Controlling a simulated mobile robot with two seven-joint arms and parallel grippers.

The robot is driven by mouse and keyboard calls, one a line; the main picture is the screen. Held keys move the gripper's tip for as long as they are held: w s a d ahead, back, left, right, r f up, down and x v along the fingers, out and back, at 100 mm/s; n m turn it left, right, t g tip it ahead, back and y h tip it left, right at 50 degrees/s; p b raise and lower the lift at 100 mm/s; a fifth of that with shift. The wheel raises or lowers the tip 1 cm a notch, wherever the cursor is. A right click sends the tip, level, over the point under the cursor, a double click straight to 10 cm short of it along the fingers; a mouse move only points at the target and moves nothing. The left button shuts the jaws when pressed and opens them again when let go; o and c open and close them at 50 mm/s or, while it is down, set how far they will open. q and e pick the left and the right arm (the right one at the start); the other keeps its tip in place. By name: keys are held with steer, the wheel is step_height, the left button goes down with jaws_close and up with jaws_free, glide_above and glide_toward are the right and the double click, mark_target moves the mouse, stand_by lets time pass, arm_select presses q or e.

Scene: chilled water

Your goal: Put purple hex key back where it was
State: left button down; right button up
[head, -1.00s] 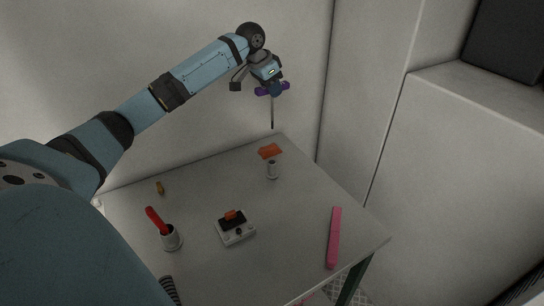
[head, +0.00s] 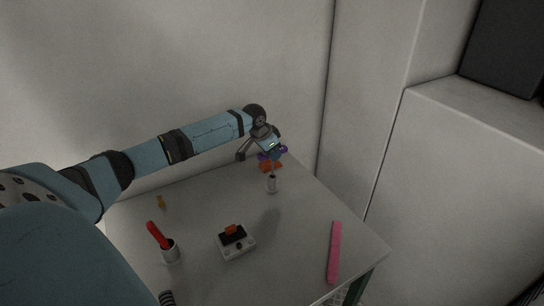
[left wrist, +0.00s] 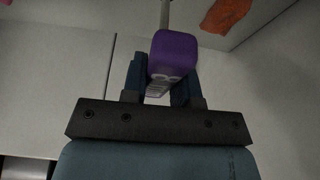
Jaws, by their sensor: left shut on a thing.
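My left gripper (head: 272,151) is shut on the purple hex key (head: 283,149), with its shaft pointing down. In the left wrist view the purple handle (left wrist: 174,52) sits between the two fingers, and the thin metal shaft runs away from it. A small white cylindrical holder (head: 271,186) stands on the table directly below the gripper. The shaft's lower end is at or just above the holder's top; I cannot tell whether it is inside. My right gripper is not in view.
An orange piece (head: 266,168) lies behind the holder. A white cup (head: 170,251) with a red-handled tool (head: 156,235), a white-and-black device (head: 236,243), a pink bar (head: 333,252) and a small yellow-brown item (head: 161,202) are on the table (head: 290,235). Walls rise behind the table.

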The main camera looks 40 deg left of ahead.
arm_select(q)
steer(key=shift+f, duration=0.9)
steer(key=c, duration=0.9)
jaws_free()
steer(key=shift+f, duration=0.1)
